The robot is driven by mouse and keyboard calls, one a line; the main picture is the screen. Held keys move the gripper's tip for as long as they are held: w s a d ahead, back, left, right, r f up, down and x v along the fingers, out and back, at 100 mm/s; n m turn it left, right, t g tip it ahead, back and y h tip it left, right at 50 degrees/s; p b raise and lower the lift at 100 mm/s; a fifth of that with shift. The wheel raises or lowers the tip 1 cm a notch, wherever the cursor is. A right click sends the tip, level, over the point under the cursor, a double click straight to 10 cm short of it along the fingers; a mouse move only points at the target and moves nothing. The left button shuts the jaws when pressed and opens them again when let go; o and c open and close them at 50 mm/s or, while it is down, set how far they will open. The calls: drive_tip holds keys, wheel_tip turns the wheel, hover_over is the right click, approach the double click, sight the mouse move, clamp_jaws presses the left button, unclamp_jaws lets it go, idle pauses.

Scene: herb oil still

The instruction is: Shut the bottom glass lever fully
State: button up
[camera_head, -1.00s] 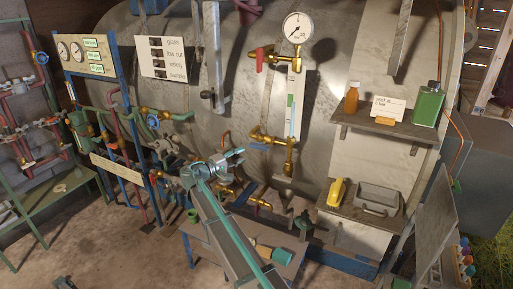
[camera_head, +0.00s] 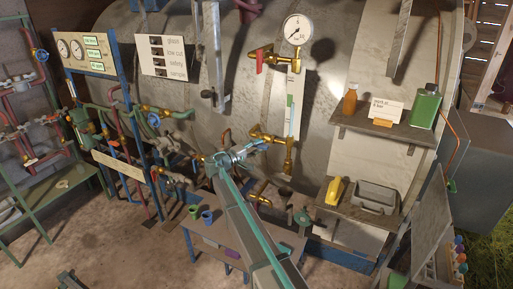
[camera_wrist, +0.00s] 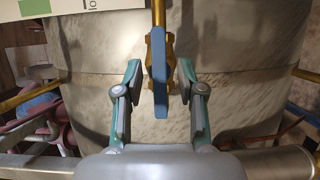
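The bottom glass lever is a blue handle on a brass valve (camera_head: 284,141) at the foot of the sight glass (camera_head: 292,108). In the wrist view the blue lever (camera_wrist: 160,78) runs along the picture's vertical, in front of its brass body (camera_wrist: 150,50). My gripper (camera_wrist: 159,68) is open, with one teal finger on each side of the lever and a visible gap on both sides. In the head view my gripper (camera_head: 246,152) is at the left of the valve, and its fingertips partly overlap the lever.
A red-handled brass valve (camera_head: 268,58) and a pressure gauge (camera_head: 297,30) sit above. A shelf (camera_head: 385,132) with bottles is at the right. A low table (camera_head: 205,232) with cups stands below my arm. Pipes and valves crowd the left.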

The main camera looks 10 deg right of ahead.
clamp_jaws()
drive_tip(key=shift+f+b, duration=0.1)
drive_tip(key=shift+b, duration=0.5)
drive_tip(key=b, duration=0.1)
drive_tip(key=m+b, duration=0.1)
drive_tip(key=b, duration=0.1)
drive_tip(key=shift+f+m+y, duration=0.2)
drive_tip(key=shift+m+y, duration=0.1)
drive_tip(key=shift+y, duration=0.1)
drive_tip(key=m+y+b, duration=0.2)
drive_tip(key=m+b, duration=0.1)
drive_tip(key=b, duration=0.3)
drive_tip(key=m+y+b, duration=0.2)
drive_tip(key=m+b, duration=0.2)
drive_tip(key=b, duration=0.3)
drive_tip(key=m+t+y+b, duration=0.1)
drive_tip(key=m+b, duration=0.2)
drive_tip(key=b, duration=0.3)
drive_tip(key=shift+s+d+r+y+b, duration=0.15)
drive_tip(key=shift+d+r+y+b, duration=0.05)
drive_tip(key=shift+r+y+b, duration=0.2)
drive_tip(key=shift+m+t+y+b, duration=0.3)
drive_tip(key=shift+m+y+b, duration=0.2)
drive_tip(key=shift+m+b, duration=0.5)
drive_tip(key=shift+r, duration=0.15)
